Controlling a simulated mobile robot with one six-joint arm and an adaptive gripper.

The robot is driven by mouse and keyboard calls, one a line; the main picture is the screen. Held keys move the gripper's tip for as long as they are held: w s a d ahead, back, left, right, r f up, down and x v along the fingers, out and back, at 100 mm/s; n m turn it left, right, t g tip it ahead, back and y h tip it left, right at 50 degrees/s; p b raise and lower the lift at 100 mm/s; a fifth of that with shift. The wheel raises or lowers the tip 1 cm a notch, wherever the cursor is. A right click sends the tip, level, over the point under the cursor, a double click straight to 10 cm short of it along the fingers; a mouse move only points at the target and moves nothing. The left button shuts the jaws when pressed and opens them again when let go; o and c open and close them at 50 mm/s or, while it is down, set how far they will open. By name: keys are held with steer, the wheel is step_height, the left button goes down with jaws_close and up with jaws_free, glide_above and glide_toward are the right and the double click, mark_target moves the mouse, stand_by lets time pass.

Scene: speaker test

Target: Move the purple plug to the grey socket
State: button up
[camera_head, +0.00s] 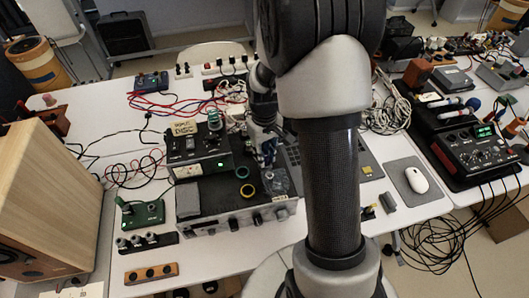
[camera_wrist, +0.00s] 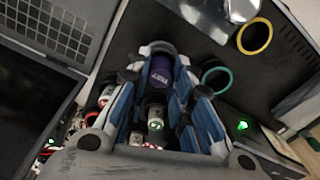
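The purple plug (camera_wrist: 161,72) is in the wrist view, a dark purple cylinder with pale lettering on it. My gripper (camera_wrist: 163,66) has blue-and-grey fingers, one on each side of the plug, and they appear closed against it. In the head view my gripper (camera_head: 267,150) is over the back right part of the silver-and-black amplifier (camera_head: 217,200); the plug cannot be made out there. Below the plug in the wrist view, a grey connector with a green mark (camera_wrist: 155,126) shows between the fingers. I cannot tell which thing is the grey socket.
A green ring (camera_head: 242,171) and a yellow ring (camera_head: 247,191) lie on the amplifier. A small black device (camera_head: 200,150) stands behind left. A black strip of grey jacks (camera_head: 147,241) and a wooden strip (camera_head: 151,273) lie at front left. A laptop (camera_wrist: 55,30) borders the gripper.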

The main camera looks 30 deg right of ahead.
steer(key=o, duration=0.5)
steer(key=shift+c, duration=0.2)
steer(key=shift+r, duration=0.1)
steer(key=s+a+r+t+p, duration=0.1)
steer(key=s+a+r+p, duration=0.1)
steer(key=r, duration=0.8)
steer(key=s+a+r+p, duration=0.1)
steer(key=a+r+p, duration=0.1)
steer(key=r, duration=0.7)
steer(key=s+a+r+t, duration=0.1)
steer(key=s+a+r, duration=0.2)
steer(key=s, duration=0.5)
steer(key=s+a+r+t, duration=0.2)
steer(key=s+a+r, duration=0.2)
steer(key=s, duration=0.5)
steer(key=shift+a+r+t, duration=0.2)
steer(key=shift+a+t, duration=0.1)
steer(key=shift+a, duration=0.4)
steer(key=shift+w, duration=0.1)
